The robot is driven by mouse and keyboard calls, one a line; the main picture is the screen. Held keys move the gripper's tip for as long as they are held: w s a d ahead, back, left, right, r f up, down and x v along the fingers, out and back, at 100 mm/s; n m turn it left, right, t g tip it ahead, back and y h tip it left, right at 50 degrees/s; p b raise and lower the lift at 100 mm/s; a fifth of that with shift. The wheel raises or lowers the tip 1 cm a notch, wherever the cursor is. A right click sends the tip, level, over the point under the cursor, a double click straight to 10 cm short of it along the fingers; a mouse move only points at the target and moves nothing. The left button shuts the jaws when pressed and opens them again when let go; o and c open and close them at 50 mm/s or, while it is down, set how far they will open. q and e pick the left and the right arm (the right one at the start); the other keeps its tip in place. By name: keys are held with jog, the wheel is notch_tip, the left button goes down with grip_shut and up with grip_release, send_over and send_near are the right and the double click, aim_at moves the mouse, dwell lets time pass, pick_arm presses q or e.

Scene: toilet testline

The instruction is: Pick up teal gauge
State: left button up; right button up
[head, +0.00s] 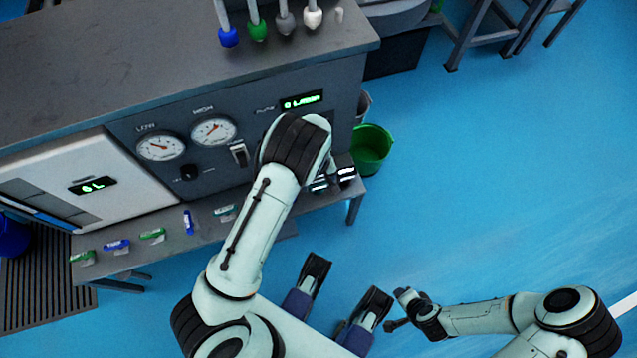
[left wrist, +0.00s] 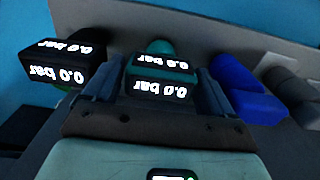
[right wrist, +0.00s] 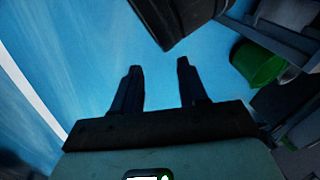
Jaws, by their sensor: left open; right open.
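The teal gauge (left wrist: 161,76) stands between the spread fingers of my open left gripper (left wrist: 155,72) in the left wrist view. Its display reads 0.0 bar, upside down in that view. I cannot tell whether the fingers touch it. In the head view, my left arm covers most of this spot, and a lit gauge display (head: 319,184) shows beside the wrist. My right gripper (right wrist: 159,67) is open and empty above the blue floor. It also shows in the head view (head: 396,311), away from the bench.
The panel with dials (head: 213,131) rises behind the bench. A green bucket (head: 371,150) stands beyond the bench's right end. Open floor lies to the right.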

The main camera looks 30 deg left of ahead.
pick_arm(q)
notch_tip(320, 180, down, 3)
jog(key=shift+r+b, duration=0.1)
jog(key=shift+b, duration=0.2)
jog(key=shift+r, duration=0.1)
jog(key=c, duration=0.8)
pick_arm(e)
jog(key=shift+w+d+f, duration=0.35)
jog(key=shift+w+f, duration=0.15)
jog(key=shift+w, duration=0.2)
pick_arm(q)
notch_tip(320, 180, up, 25)
jog(key=p, duration=1.1)
pick_arm(e)
jog(key=s+a+r+g+y, duration=0.1)
jog(key=s+a+r, duration=0.3)
jog(key=s+r, duration=0.5)
jog(key=shift+a+r+n+g, duration=0.35)
jog(key=shift+r+g, duration=0.45)
jog(key=shift+r, duration=1)
